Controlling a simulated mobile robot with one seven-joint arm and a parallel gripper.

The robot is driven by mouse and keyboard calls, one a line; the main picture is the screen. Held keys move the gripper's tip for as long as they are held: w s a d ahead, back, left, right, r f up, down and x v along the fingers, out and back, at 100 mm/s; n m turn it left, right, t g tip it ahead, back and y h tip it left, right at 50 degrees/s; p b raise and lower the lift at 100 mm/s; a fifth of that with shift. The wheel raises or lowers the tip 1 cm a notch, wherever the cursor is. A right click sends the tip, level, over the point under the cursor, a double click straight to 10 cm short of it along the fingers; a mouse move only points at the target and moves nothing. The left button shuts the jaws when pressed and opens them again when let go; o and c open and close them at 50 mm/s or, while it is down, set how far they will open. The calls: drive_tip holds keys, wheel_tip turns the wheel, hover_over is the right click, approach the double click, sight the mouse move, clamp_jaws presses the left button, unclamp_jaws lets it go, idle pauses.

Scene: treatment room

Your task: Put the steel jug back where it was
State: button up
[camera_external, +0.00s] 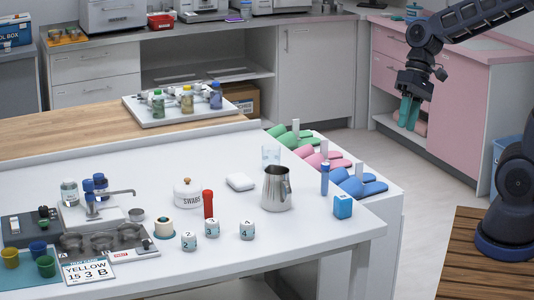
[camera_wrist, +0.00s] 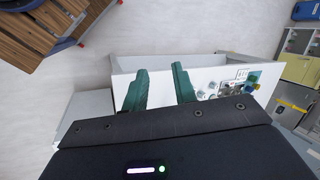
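I cannot make out the jug in the wrist view.
Colored slippers (camera_external: 357,184) lie on a white stand to the right. Several bottles stand on a tray (camera_external: 215,113) behind.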

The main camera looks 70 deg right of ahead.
drive_tip(key=s+d+r+n+t+h, duration=0.3)
drive_tip(key=s+r+n+h, duration=0.2)
drive_tip(key=s, duration=0.2)
drive_tip(key=shift+s+d+r, duration=0.3)
drive_tip(key=shift+d+r, duration=0.05)
